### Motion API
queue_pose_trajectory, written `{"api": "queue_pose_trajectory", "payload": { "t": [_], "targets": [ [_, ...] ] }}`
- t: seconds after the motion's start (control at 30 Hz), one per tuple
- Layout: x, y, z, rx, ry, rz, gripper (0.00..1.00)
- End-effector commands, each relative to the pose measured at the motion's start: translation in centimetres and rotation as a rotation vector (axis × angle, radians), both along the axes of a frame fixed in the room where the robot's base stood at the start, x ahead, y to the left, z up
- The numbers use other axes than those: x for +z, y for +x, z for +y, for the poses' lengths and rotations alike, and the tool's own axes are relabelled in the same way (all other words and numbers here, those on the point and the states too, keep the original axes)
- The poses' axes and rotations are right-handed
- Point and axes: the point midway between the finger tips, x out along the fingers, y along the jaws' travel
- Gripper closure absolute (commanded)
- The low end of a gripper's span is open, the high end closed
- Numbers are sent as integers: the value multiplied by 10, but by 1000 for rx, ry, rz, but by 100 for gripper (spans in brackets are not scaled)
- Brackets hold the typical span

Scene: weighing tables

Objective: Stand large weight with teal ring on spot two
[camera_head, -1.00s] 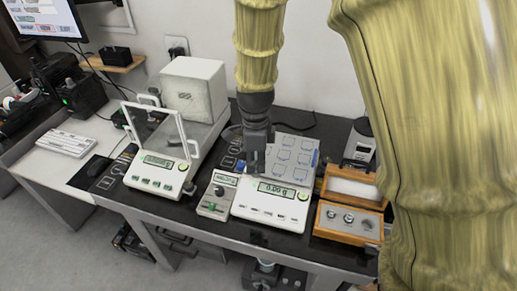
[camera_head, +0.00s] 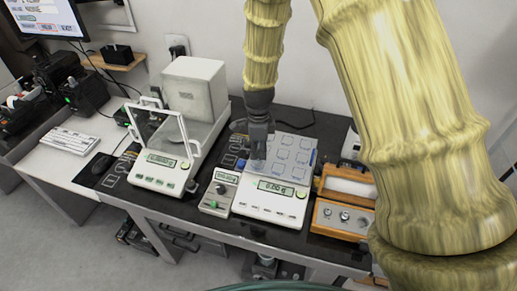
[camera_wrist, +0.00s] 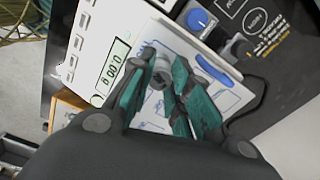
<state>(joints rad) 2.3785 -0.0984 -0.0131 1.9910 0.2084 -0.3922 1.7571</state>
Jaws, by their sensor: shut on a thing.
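My gripper (camera_head: 258,158) is over the left part of the front balance's plate. In the wrist view its teal-padded fingers (camera_wrist: 172,92) are shut on a small grey metal weight (camera_wrist: 159,68). I cannot make out the weight's ring colour against the teal pads. The plate (camera_head: 305,141) carries several blue outlined spots; the fingers hide part of it in the wrist view, and I cannot read the spot numbers. The balance display (camera_head: 276,187) reads about zero. I cannot tell whether the weight touches the plate.
An orange wooden case (camera_head: 325,224) with several weights stands right of the balance. A small control box (camera_head: 219,191) with a knob stands left of it. Further left is a balance with an open glass shield (camera_head: 160,133). A white box (camera_head: 194,88) stands behind.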

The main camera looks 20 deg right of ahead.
Motion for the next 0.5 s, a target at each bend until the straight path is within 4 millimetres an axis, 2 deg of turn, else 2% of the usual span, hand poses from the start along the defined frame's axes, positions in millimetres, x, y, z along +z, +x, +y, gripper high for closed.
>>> {"api": "queue_pose_trajectory", "payload": {
  "t": [0.47,0.5],
  "targets": [
    [-9,0,0,0,0,0,100],
    [-10,0,0,0,0,0,80]
  ]
}}
